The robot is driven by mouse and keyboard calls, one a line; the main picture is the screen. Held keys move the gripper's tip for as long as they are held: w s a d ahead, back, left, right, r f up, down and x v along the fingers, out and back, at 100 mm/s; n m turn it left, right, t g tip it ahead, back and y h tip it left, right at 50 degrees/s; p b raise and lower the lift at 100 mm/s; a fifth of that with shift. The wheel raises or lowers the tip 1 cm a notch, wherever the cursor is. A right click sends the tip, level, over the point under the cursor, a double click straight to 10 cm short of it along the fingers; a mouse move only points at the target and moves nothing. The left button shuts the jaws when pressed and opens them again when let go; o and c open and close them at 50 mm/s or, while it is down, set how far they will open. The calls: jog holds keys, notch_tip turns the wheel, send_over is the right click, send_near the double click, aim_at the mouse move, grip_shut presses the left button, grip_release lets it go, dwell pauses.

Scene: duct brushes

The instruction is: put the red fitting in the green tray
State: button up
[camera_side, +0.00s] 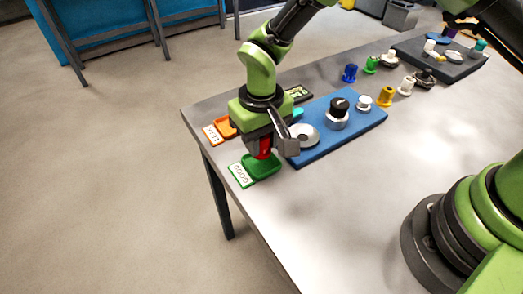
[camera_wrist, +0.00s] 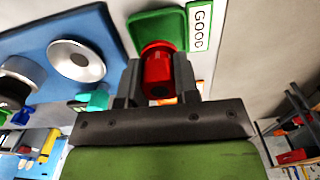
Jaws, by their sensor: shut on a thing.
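The red fitting (camera_side: 264,148) is between the fingers of my gripper (camera_side: 270,145), which is shut on it. The fitting also shows in the wrist view (camera_wrist: 158,66), held between both jaws (camera_wrist: 158,80). The green tray (camera_side: 262,167) lies near the table's left corner, with a white label reading "GOOD" beside it. In the side view the fitting is over the tray's back part. In the wrist view the tray (camera_wrist: 150,27) shows behind the fitting. I cannot tell whether the fitting touches the tray floor.
An orange tray (camera_side: 227,127) with a label lies behind the green tray. A blue board (camera_side: 345,132) to the right carries a silver disc (camera_side: 304,136) and a black-topped knob (camera_side: 338,110). Several coloured fittings stand farther back.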

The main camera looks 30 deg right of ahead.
jog(key=shift+f, duration=1.8)
jog(key=o, duration=1)
jog(key=shift+f, duration=0.1)
jog(key=shift+c, duration=0.2)
notch_tip(320, 180, up, 12)
jog(key=shift+r, duration=0.2)
jog(key=s+d+r+m+t+y, duration=0.15)
jog(key=d+r, duration=0.35)
jog(key=r, duration=0.5)
jog(key=s+d+r+m+t, duration=0.1)
jog(key=s+d+r+t, duration=0.1)
jog(key=s, duration=0.6)
jog(key=s+d+r+m+t, duration=0.1)
jog(key=s+d+r+t, duration=0.2)
jog(key=s+d+r, duration=0.2)
jog(key=s+d, duration=0.2)
jog(key=s, duration=0.2)
jog(key=shift+d+r+t, duration=0.15)
jog(key=shift+r+t, duration=0.1)
jog(key=shift+t, duration=0.1)
jog(key=shift+s+m+y, duration=0.1)
jog(key=shift+m+y, duration=0.15)
